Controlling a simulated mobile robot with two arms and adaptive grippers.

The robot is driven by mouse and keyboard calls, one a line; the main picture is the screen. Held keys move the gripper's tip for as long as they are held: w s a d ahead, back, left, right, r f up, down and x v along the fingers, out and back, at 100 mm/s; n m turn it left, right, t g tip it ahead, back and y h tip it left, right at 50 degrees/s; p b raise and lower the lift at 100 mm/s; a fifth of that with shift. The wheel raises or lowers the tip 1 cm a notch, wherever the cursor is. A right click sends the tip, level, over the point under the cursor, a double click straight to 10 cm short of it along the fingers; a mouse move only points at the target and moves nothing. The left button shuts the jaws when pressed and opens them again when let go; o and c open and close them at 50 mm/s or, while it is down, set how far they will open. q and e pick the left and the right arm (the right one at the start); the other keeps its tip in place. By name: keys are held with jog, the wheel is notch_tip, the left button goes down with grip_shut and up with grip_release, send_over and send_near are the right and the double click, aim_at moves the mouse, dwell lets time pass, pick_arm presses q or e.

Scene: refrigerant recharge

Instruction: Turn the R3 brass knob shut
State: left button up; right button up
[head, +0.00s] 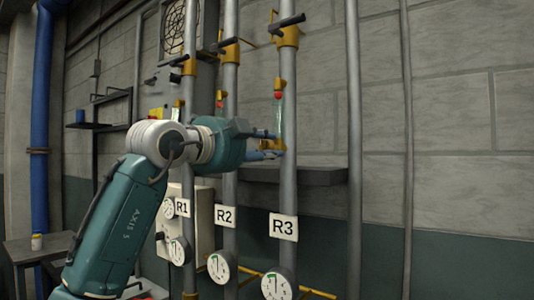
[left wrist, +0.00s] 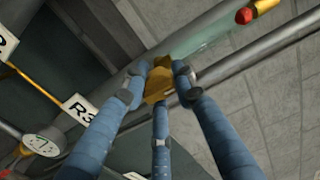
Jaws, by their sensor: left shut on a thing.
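The R3 brass knob (head: 277,145) sits on the R3 pipe (head: 288,180), the rightmost of the labelled pipes, above the white R3 label (head: 283,227). My left gripper (head: 268,146) reaches it from the left, its blue fingers at the knob. In the left wrist view the yellow-brown knob (left wrist: 158,78) lies between the three fingertips of my left gripper (left wrist: 159,92), which are shut around it. The fingers hide part of the knob, so its turn angle cannot be told. My right gripper is not in view.
The R3 gauge (head: 277,286) is below the label. A yellow valve (head: 288,38) with a black lever and a red-tipped fitting (head: 278,95) are above the knob. A dark shelf (head: 310,175) stands right behind the pipe. The R2 pipe (head: 231,85) runs close on the left.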

pick_arm(q)
jog(key=shift+a+r+n, duration=0.25)
jog(key=shift+r+n, duration=0.1)
jog(key=shift+n, duration=0.05)
jog(key=o, duration=1)
jog(key=shift+o, duration=0.8)
jog(key=shift+w+a+f, duration=0.15)
jog(key=shift+f, duration=0.1)
jog(key=shift+s+a, duration=0.1)
jog(key=shift+s, duration=0.4)
jog(key=v, duration=1.1)
jog(key=shift+a, duration=0.2)
jog(key=shift+w+f, duration=0.1)
